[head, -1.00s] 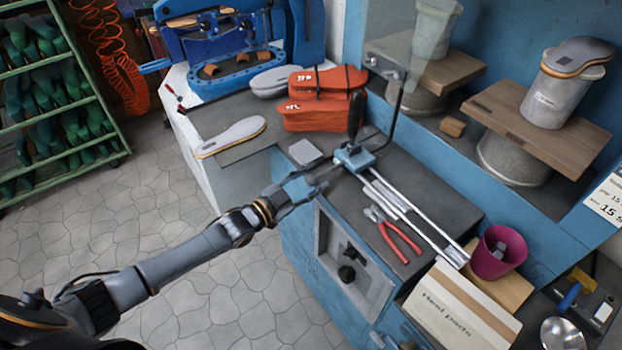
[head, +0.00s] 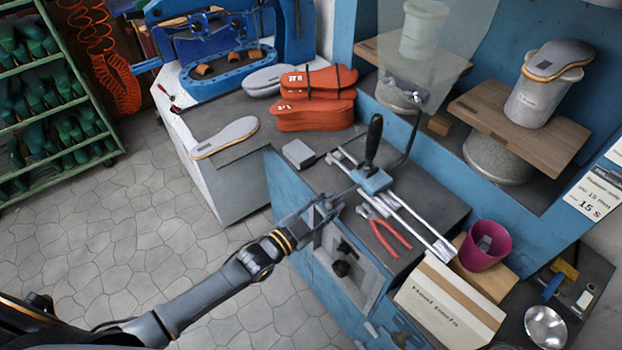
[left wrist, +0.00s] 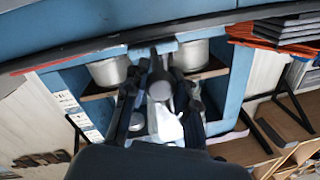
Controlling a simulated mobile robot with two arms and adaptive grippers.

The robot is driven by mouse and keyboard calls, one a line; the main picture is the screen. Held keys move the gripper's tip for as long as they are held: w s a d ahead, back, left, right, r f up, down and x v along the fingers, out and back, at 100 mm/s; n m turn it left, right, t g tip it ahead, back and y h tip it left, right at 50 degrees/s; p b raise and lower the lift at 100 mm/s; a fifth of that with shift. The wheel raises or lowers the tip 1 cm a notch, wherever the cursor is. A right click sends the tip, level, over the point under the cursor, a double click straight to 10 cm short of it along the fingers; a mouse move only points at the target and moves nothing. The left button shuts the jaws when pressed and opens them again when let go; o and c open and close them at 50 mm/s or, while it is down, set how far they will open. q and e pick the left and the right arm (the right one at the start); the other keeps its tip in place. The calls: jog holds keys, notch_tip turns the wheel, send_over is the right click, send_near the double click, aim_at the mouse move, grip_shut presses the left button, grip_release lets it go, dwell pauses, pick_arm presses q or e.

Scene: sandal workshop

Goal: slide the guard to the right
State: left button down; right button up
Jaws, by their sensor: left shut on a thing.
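The guard is a clear panel (head: 447,50) on a bent dark arm, joined to a blue carriage (head: 375,181) with an upright black handle (head: 373,138). The carriage sits on two silver rails (head: 425,228), with short rail ends showing to its left. My left gripper (head: 352,192) reaches in from the lower left and is shut on the guard at the carriage's near side; the exact contact is hard to make out. In the left wrist view, the fingers (left wrist: 160,92) flank a grey and dark part. My right gripper is not in view.
Red pliers (head: 387,236) lie just in front of the rails. A grey block (head: 298,153) lies left of the carriage. A cream box (head: 448,300) and a magenta cup (head: 483,246) stand near the rails' right end. Shelves with pots (head: 497,155) are behind.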

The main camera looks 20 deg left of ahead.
pick_arm(q)
jog(key=s+d, duration=0.3)
jog(key=d, duration=0.1)
jog(key=s+d+p, duration=0.1)
jog(key=s+d, duration=0.3)
jog(key=d, duration=0.1)
jog(key=s+d+p, duration=0.1)
jog(key=s+d, duration=0.3)
jog(key=d, duration=0.1)
jog(key=c, duration=1)
grip_release()
jog(key=shift+a, duration=0.1)
jog(key=v, duration=1.2)
